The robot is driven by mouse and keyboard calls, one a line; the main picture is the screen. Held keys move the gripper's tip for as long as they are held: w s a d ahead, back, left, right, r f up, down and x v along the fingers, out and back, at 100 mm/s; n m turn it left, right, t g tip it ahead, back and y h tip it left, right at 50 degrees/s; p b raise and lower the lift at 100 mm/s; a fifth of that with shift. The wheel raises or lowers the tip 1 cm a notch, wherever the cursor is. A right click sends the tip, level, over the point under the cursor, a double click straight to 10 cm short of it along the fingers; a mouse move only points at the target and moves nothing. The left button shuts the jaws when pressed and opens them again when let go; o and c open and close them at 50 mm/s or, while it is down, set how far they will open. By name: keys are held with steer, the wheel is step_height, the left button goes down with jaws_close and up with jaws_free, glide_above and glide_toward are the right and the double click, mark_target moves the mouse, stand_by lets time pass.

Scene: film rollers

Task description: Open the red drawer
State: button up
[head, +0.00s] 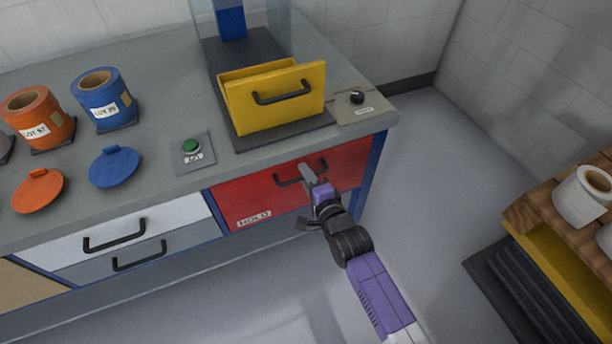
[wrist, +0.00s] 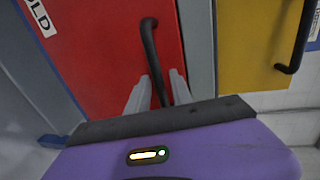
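The red drawer (head: 255,198) is in the counter front, its face about flush with the cabinet, and carries a "HOLD" label. Its black bar handle (head: 285,182) is partly covered by my gripper (head: 308,174) in the head view. In the wrist view the red drawer front (wrist: 105,40) fills the upper left and the handle (wrist: 150,45) runs down between the two grey fingers of my gripper (wrist: 160,82). The fingers are apart, one on each side of the handle, with a small gap showing. I see no firm grip on it.
A yellow bin front (head: 285,100) with a black handle stands on the counter above. White (head: 160,218) and grey (head: 130,270) drawers sit to the left. A wooden rack (head: 560,215) with white rolls is at the right. The floor between is clear.

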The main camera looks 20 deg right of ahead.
jaws_close()
stand_by(1.2)
